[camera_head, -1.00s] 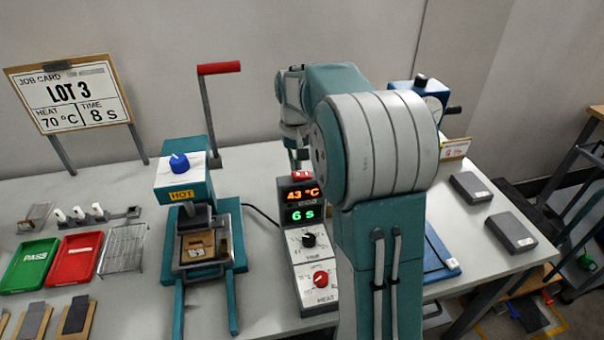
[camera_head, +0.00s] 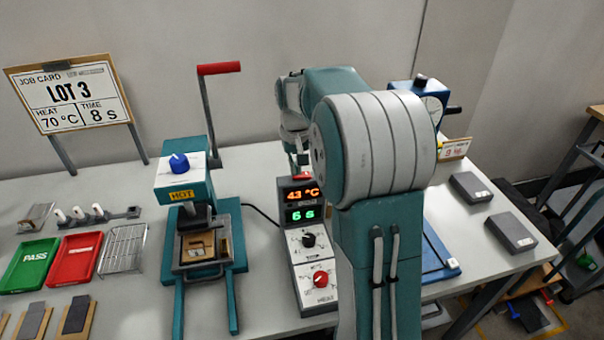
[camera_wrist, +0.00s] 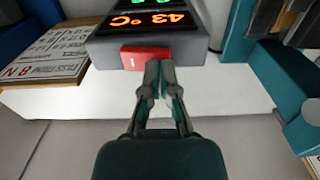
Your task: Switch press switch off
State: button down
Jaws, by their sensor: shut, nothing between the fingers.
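The red rocker switch (camera_head: 302,177) sits on top of the control box (camera_head: 307,240), whose lit displays read 43 °C and 6 s. In the head view my gripper (camera_head: 302,160) is small and close above the switch, behind the box top.
The press (camera_head: 187,185), marked HOT, with a red-handled lever (camera_head: 219,68), stands left of the box. A job card (camera_head: 68,93) reads LOT 3, 70 °C, 8 s. Green (camera_head: 30,262) and red (camera_head: 75,257) trays lie farther left. A blue device (camera_head: 420,95) stands behind my arm.

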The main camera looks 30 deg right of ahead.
jog(key=shift+f, duration=0.25)
jog(key=shift+r, duration=3.5)
jog(key=shift+s+r, duration=0.1)
jog(key=s+a+r+n+t, duration=0.1)
jog(key=s+a+r+t, duration=0.1)
jog(key=s+a, duration=0.35)
jog(key=s+a+r+n+t, duration=0.1)
jog(key=s+a+r, duration=0.25)
jog(key=s, duration=0.35)
jog(key=s+a+f+t, duration=0.1)
jog(key=s+a+f, duration=0.1)
jog(key=s, duration=0.4)
jog(key=s+a+f+n+t, duration=0.1)
jog(key=s+a+f, duration=0.2)
jog(key=s, duration=0.4)
jog(key=shift+a+f+t, duration=0.15)
jog(key=shift+a+t, duration=0.15)
